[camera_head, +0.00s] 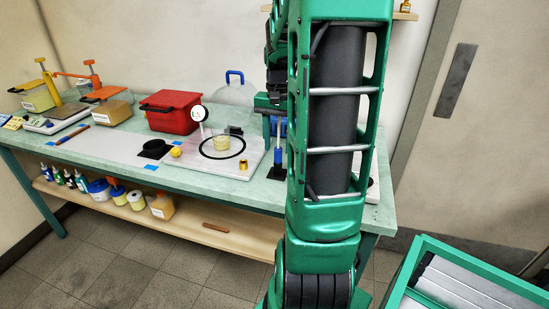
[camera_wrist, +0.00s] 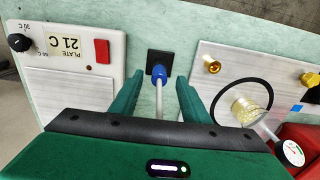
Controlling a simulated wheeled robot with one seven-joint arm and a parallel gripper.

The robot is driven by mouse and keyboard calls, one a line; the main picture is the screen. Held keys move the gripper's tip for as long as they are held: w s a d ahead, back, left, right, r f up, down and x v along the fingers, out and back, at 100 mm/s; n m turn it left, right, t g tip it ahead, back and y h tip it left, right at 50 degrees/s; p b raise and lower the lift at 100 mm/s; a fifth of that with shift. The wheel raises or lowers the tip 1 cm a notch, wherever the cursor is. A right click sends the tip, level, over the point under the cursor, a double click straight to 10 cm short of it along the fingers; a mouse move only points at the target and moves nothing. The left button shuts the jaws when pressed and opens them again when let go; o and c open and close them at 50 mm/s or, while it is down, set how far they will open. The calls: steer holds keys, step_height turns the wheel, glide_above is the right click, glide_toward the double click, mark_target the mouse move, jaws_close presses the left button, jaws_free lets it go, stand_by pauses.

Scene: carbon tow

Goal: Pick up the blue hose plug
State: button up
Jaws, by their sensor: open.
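The blue hose plug (camera_wrist: 158,73) shows in the wrist view at a small black square base (camera_wrist: 159,61), with a pale rod running from it toward my palm. In the head view the blue piece (camera_head: 279,156) is low beside my arm, over its dark base. My gripper (camera_wrist: 160,82) is open, with one green finger on each side of the rod. The plug appears just beyond the fingertips, roughly centred between them. I see no finger touching it. My gripper (camera_head: 271,108) is partly hidden by my arm in the head view.
A hot plate (camera_wrist: 75,85) with a red switch lies left of the plug in the wrist view. A pale board (camera_wrist: 205,80) lies right, with a brass fitting (camera_wrist: 212,65), a black ring (camera_wrist: 260,83) and a cup (camera_wrist: 247,111). A red box (camera_head: 172,112) stands on the bench.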

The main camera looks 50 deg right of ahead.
mark_target(278, 158)
steer(key=shift+f, duration=1.4)
steer(key=shift+c, duration=0.7)
jaws_close()
steer(key=shift+r, duration=0.1)
